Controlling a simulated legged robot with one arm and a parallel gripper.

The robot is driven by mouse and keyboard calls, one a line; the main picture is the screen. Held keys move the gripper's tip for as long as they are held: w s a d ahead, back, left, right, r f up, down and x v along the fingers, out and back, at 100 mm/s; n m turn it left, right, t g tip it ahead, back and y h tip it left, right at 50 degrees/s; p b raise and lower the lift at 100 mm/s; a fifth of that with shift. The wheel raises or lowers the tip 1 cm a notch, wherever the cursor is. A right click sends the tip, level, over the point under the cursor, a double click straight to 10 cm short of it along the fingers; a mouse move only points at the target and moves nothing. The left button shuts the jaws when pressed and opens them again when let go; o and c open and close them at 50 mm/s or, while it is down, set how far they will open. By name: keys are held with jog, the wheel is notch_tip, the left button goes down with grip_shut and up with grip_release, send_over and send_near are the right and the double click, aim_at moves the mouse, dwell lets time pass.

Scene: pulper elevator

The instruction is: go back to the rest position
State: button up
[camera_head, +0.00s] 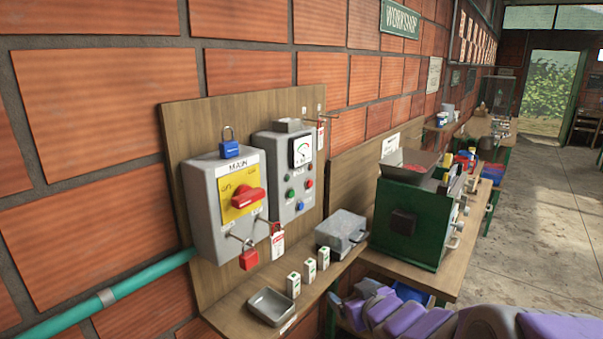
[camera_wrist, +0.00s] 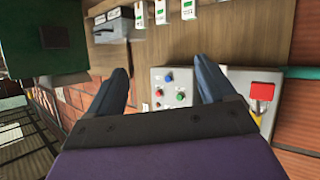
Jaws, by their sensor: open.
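My gripper (camera_wrist: 160,66) shows in the wrist view with its two dark fingers spread apart and nothing between them. Past the fingers is the grey control box (camera_wrist: 172,92) with coloured buttons, seen upside down. In the head view my purple arm (camera_head: 480,322) lies low across the bottom right, beside the shelf. The control box (camera_head: 284,175) is on the wooden board, right of the grey MAIN switch box (camera_head: 205,215) with its red handle (camera_head: 247,198). A blue padlock (camera_head: 229,149) sits on top of the MAIN box. A red padlock (camera_head: 249,259) hangs below it.
A small metal tray (camera_head: 270,306), several small white boxes (camera_head: 310,270) and a grey case (camera_head: 341,232) stand on the shelf. The green machine (camera_head: 410,220) stands to the right on a bench. A teal pipe (camera_head: 110,292) runs along the wall. The floor (camera_head: 545,210) at right is open.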

jog(key=s+d+f+m+g+h, duration=0.2)
jog(key=s+d+g+h, duration=0.15)
jog(key=s, duration=0.35)
jog(key=s+d+f+m+g+h, duration=0.2)
jog(key=s+d+g, duration=0.15)
jog(key=s, duration=0.25)
jog(key=s+a+g+y, duration=0.1)
jog(key=s+a+g, duration=0.1)
jog(key=s, duration=1)
jog(key=s+a+m+g, duration=0.1)
jog(key=s+g, duration=0.4)
jog(key=s, duration=0.7)
jog(key=shift+a+f+y, duration=0.35)
jog(key=shift+a+f, duration=0.1)
jog(key=shift+a, duration=0.2)
